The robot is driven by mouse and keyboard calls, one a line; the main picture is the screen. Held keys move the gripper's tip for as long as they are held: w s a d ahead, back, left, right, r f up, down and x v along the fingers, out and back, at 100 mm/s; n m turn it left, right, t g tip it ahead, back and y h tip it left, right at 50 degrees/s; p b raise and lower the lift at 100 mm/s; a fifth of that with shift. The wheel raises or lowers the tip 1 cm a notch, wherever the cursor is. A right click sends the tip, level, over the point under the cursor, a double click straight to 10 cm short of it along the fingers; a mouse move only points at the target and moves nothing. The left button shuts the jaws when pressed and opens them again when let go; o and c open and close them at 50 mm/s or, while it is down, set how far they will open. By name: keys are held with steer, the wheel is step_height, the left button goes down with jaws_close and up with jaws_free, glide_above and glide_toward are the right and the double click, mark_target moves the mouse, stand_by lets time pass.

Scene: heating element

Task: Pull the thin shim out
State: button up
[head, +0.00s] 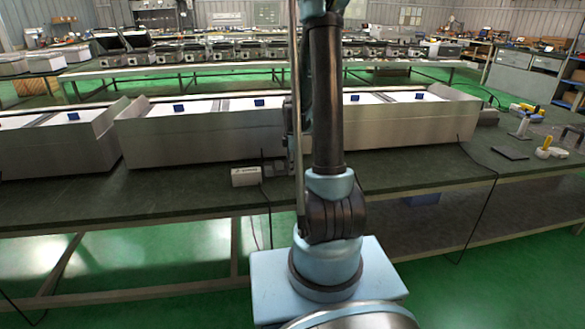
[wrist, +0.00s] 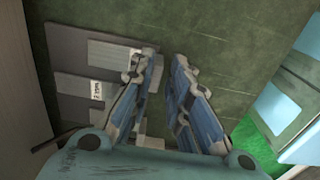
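My gripper (wrist: 164,54) is open, with a visible gap between its two blue-and-grey fingers. It points at the dark green tabletop, and nothing shows held between the tips. Left of the fingers in the wrist view lie flat dark grey plates (wrist: 75,41) and a lighter grey strip (wrist: 108,56), partly behind the left finger. A small white label (wrist: 97,91) is on or beside them. I cannot tell which of these pieces is the thin shim.
Long metal troughs (head: 205,135) stand along the table (head: 90,205) behind the block. A dark flat plate (head: 510,153) and yellow-handled tools (head: 545,152) lie at the right. Cables hang over the front edge. Tabletop right of the fingers is clear in the wrist view.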

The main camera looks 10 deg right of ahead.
steer(key=shift+o, duration=0.3)
steer(key=shift+r, duration=0.15)
steer(key=shift+r, duration=0.25)
step_height(320, 180, up, 11)
stand_by(0.4)
steer(key=shift+r, duration=0.1)
steer(key=s+r+m+t, duration=0.15)
steer(key=s+m, duration=0.25)
steer(key=s, duration=0.4)
steer(key=s+r+m+g, duration=0.15)
steer(key=s+m, duration=0.25)
steer(key=s, duration=0.4)
steer(key=s+f+m+t, duration=0.2)
steer(key=s+f+m, duration=0.3)
steer(key=s+m, duration=0.4)
steer(key=s, duration=0.5)
steer(key=shift+a+f+m, duration=0.15)
steer(key=shift+a+m, duration=0.05)
steer(key=shift+m, duration=0.2)
